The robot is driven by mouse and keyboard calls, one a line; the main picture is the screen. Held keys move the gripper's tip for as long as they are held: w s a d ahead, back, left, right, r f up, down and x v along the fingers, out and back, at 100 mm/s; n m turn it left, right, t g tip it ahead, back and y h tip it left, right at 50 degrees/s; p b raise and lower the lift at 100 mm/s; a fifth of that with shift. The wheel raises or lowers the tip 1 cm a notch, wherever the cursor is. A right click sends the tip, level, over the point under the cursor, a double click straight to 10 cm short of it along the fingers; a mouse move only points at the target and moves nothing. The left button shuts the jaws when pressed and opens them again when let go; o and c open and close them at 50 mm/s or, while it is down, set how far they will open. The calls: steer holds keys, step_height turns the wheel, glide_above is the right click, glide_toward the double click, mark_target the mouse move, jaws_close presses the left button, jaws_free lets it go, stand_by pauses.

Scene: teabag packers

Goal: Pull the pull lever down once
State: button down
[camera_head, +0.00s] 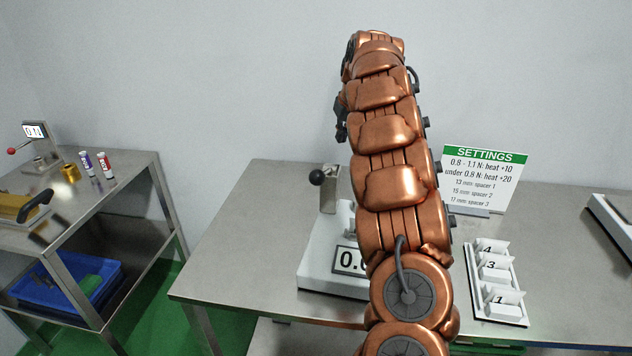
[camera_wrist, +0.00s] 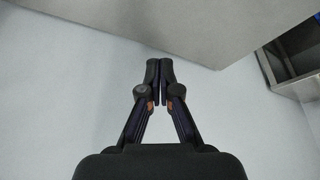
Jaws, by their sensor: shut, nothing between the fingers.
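A lever with a black ball knob (camera_head: 316,177) sticks out to the left of a metal post on a white device (camera_head: 318,262) with a number display, on the middle table. My raised copper arm hides the device's right side. Another lever with a red ball knob (camera_head: 12,150) sits on a small device with a display (camera_head: 35,131) on the left table. No label shows which one is the pull lever. My gripper (camera_wrist: 166,68) is shut and empty in the wrist view, touching neither lever. In the head view the fingertips cannot be made out.
A settings sign (camera_head: 483,175) and a white rack with numbered slots (camera_head: 499,310) stand right of my arm. Red and purple-capped tubes (camera_head: 105,164) stand on the left table. A blue bin (camera_head: 60,300) is below. A gap separates the tables. The middle table's left part (camera_head: 245,235) is clear.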

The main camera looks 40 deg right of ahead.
steer(key=shift+f+b, duration=2)
steer(key=shift+f, duration=0.95)
step_height(320, 180, up, 13)
steer(key=p, duration=0.8)
